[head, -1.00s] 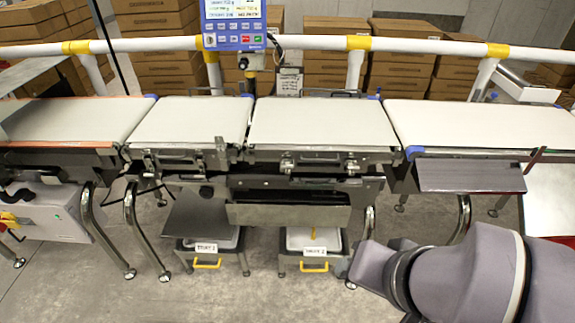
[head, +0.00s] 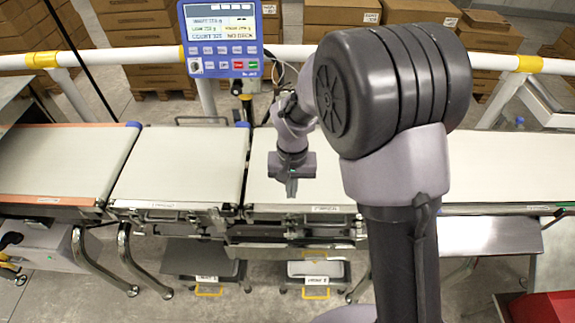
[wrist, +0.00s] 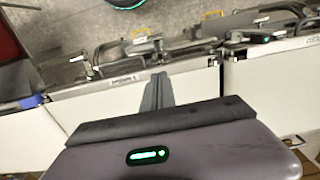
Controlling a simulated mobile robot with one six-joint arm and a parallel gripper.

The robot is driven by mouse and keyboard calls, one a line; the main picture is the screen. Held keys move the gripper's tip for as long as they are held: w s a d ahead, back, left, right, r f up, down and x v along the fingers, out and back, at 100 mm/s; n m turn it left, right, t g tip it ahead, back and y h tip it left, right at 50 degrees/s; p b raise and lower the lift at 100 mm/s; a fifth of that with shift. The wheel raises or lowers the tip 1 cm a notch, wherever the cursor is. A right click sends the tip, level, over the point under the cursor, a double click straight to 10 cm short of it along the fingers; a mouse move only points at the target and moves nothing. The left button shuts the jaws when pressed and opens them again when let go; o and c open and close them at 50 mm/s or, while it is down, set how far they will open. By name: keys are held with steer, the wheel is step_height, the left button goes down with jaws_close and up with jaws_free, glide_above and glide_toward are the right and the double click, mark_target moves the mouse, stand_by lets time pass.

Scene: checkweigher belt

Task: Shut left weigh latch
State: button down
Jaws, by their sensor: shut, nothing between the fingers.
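My gripper (head: 291,190) is shut and empty, pointing down above the right weigh belt (head: 262,190), near its front edge. In the wrist view, its closed fingers (wrist: 157,82) reach toward that edge and the metal latch hardware (wrist: 157,52) beyond it. The left weigh belt (head: 172,180) lies to the left across a narrow seam. A small latch (head: 228,211) sits on its front rail near the seam; the wrist view shows it at the right (wrist: 238,38). I see no contact. I cannot tell the latch's exact position; it is small and partly in shadow.
A blue control panel (head: 221,38) stands behind the belts, before a white rail (head: 290,53). Carry handles stick out along the front rail. Trays with yellow handles (head: 314,293) stand below. My arm hides part of the right side.

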steer(key=b, duration=0.3)
glide_above(291, 226)
step_height(291, 226, down, 10)
steer(key=shift+r, duration=0.15)
steer(key=s+f+b, duration=0.1)
steer(key=s+f, duration=0.1)
steer(key=shift+s+a+f, duration=0.1)
steer(key=shift+f, duration=0.3)
steer(key=shift+s+f, duration=0.25)
steer(key=shift+s, duration=0.05)
steer(key=shift+b, duration=0.35)
